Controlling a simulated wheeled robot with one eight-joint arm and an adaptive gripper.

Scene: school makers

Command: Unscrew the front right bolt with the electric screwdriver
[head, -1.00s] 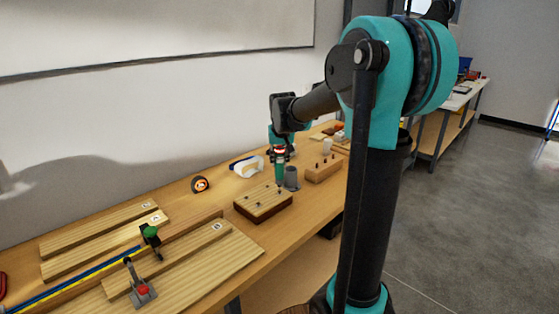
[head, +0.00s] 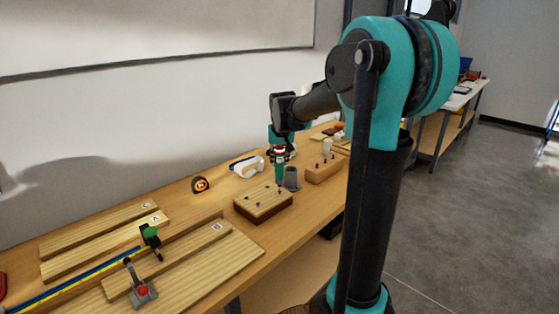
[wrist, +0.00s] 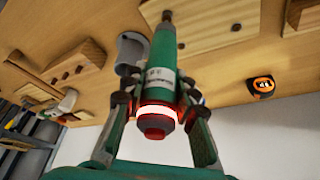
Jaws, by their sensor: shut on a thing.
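The electric screwdriver (head: 279,168) is green with a red end and stands upright, bit down. My gripper (head: 278,151) is shut around its upper body; the wrist view also shows the screwdriver (wrist: 163,60) between the fingers (wrist: 155,98). Its bit points down at the right end of a wooden block (head: 257,212) with several dark bolts. The block also shows in the wrist view (wrist: 205,35), with one bolt (wrist: 236,27) clear of the screwdriver. The screwdriver's tip is close to the block's right-hand bolt; I cannot tell whether they touch.
A grey cup (head: 291,179) stands just right of the screwdriver. A wooden holder (head: 323,171) with dark pegs is farther right. Boards and a clamp (head: 142,292) fill the left of the bench.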

